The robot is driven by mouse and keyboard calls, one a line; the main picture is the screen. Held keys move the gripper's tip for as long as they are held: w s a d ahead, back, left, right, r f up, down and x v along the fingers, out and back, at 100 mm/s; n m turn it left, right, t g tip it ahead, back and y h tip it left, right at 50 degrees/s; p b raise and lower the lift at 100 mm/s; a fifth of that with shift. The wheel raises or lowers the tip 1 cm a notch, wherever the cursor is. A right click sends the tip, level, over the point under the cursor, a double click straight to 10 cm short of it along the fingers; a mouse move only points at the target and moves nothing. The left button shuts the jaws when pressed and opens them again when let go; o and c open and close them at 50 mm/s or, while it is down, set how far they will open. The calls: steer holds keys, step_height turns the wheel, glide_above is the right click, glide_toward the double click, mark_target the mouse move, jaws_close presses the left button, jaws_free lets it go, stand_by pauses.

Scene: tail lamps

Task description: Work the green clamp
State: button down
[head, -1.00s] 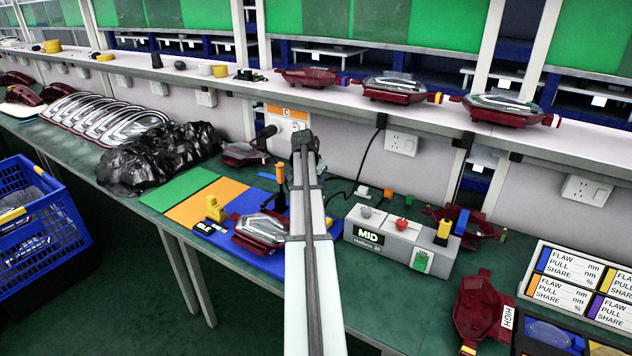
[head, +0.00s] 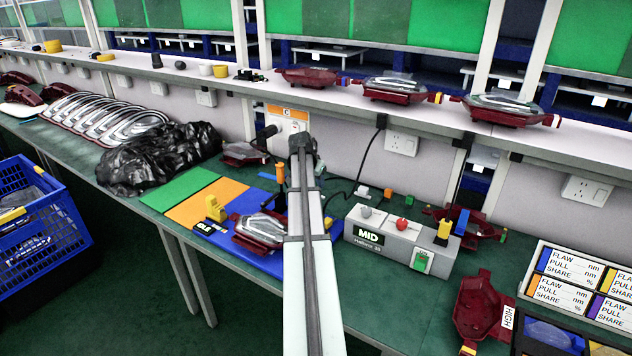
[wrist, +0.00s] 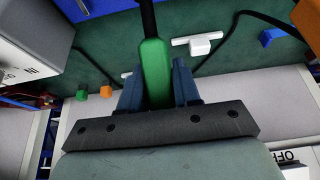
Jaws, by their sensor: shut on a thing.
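The green clamp handle (wrist: 155,72) stands out in the wrist view, with a black rod running from its far end to the top edge. My gripper (wrist: 156,88) is shut on the green handle, one blue finger on each side. In the head view my own arm covers the gripper and the green handle. A blue mat (head: 268,262) carries a red tail lamp with a clear lens (head: 262,230) just left of my arm. An orange-topped upright (head: 280,174) stands behind that lamp.
A grey box marked MID (head: 385,240) stands close to the right of my arm. A yellow block (head: 214,208) stands left of the lamp. Black crumpled plastic (head: 160,158) lies at the back left. A dark cable (wrist: 95,68) crosses the bench near the gripper.

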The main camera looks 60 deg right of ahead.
steer(key=a+h, duration=0.1)
steer(key=a+r+h, duration=0.1)
steer(key=h, duration=0.1)
steer(key=shift+s+a, duration=0.1)
steer(key=shift+a, duration=0.05)
steer(key=shift+a+r+h, duration=0.2)
steer(key=shift+a+h, duration=0.3)
steer(key=shift+h, duration=0.5)
steer(key=shift+a+r+h, duration=0.2)
steer(key=shift+a+h, duration=0.3)
steer(key=shift+h, duration=0.5)
steer(key=c, duration=0.9)
jaws_free()
steer(key=v, duration=1.3)
steer(key=shift+a+r, duration=0.2)
steer(key=shift+a, duration=0.15)
